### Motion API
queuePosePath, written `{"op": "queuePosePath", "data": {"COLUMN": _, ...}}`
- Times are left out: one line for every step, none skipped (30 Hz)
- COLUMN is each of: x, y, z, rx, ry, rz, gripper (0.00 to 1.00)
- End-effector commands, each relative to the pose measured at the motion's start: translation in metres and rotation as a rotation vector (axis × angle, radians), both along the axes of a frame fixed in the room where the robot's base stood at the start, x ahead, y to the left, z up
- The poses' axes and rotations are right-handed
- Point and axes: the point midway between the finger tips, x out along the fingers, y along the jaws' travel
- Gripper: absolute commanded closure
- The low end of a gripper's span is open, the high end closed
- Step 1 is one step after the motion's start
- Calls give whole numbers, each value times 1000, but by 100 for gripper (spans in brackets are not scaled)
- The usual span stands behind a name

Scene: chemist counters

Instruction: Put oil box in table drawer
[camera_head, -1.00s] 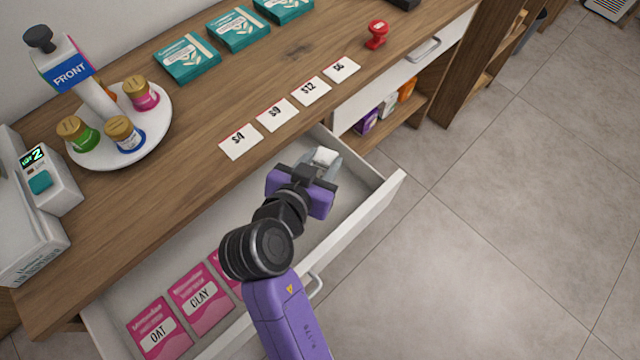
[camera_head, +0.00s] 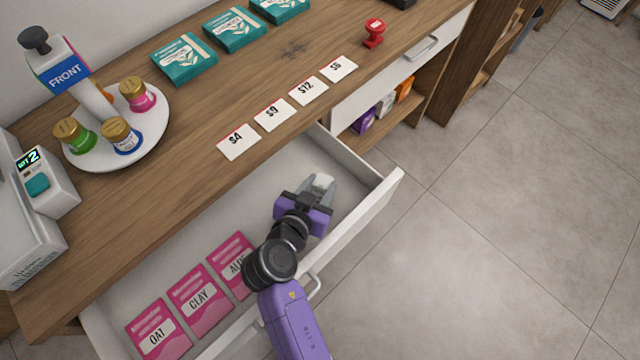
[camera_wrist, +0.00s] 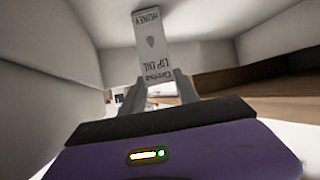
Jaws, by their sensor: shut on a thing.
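The oil box (camera_wrist: 155,45) is a small white box with a drop mark and the words "LIP OIL", seen upside down in the wrist view. My gripper (camera_head: 319,188) is shut on one end of it, and the box's pale top (camera_head: 321,181) shows between the fingers in the head view. The table drawer (camera_head: 376,207) is white and pulled open below the wooden counter. My gripper and the box are inside the drawer's outline at its right end. I cannot tell whether the box touches the drawer floor.
Pink packets marked OAT (camera_head: 158,329), CLAY (camera_head: 201,298) and a partly hidden third (camera_head: 232,262) lie at the drawer's left end. Price cards (camera_head: 274,114), teal boxes (camera_head: 183,60) and a round white stand (camera_head: 153,133) with bottles are on the counter (camera_head: 190,185).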

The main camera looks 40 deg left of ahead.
Motion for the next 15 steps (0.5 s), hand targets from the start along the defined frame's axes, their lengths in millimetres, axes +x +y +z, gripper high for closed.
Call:
{"op": "queuePosePath", "data": {"x": 0, "y": 0, "z": 0, "rx": 0, "ry": 0, "rz": 0, "gripper": 100}}
{"op": "queuePosePath", "data": {"x": 0, "y": 0, "z": 0, "rx": 0, "ry": 0, "rz": 0, "gripper": 100}}
{"op": "queuePosePath", "data": {"x": 0, "y": 0, "z": -1, "rx": 0, "ry": 0, "rz": 0, "gripper": 100}}
{"op": "queuePosePath", "data": {"x": 0, "y": 0, "z": -2, "rx": 0, "ry": 0, "rz": 0, "gripper": 100}}
{"op": "queuePosePath", "data": {"x": 0, "y": 0, "z": -3, "rx": 0, "ry": 0, "rz": 0, "gripper": 100}}
{"op": "queuePosePath", "data": {"x": 0, "y": 0, "z": -4, "rx": 0, "ry": 0, "rz": 0, "gripper": 100}}
{"op": "queuePosePath", "data": {"x": 0, "y": 0, "z": -5, "rx": 0, "ry": 0, "rz": 0, "gripper": 100}}
{"op": "queuePosePath", "data": {"x": 0, "y": 0, "z": -4, "rx": 0, "ry": 0, "rz": 0, "gripper": 57}}
{"op": "queuePosePath", "data": {"x": 0, "y": 0, "z": -3, "rx": -1, "ry": 1, "rz": -1, "gripper": 49}}
{"op": "queuePosePath", "data": {"x": 0, "y": 0, "z": -3, "rx": -1, "ry": 1, "rz": -1, "gripper": 43}}
{"op": "queuePosePath", "data": {"x": 0, "y": 0, "z": -3, "rx": -1, "ry": 1, "rz": -1, "gripper": 41}}
{"op": "queuePosePath", "data": {"x": 0, "y": 0, "z": -3, "rx": -1, "ry": 1, "rz": -1, "gripper": 41}}
{"op": "queuePosePath", "data": {"x": 0, "y": 0, "z": -3, "rx": -1, "ry": 1, "rz": -1, "gripper": 41}}
{"op": "queuePosePath", "data": {"x": 0, "y": 0, "z": -3, "rx": -1, "ry": 1, "rz": -1, "gripper": 41}}
{"op": "queuePosePath", "data": {"x": 0, "y": 0, "z": -3, "rx": -1, "ry": 1, "rz": -1, "gripper": 41}}
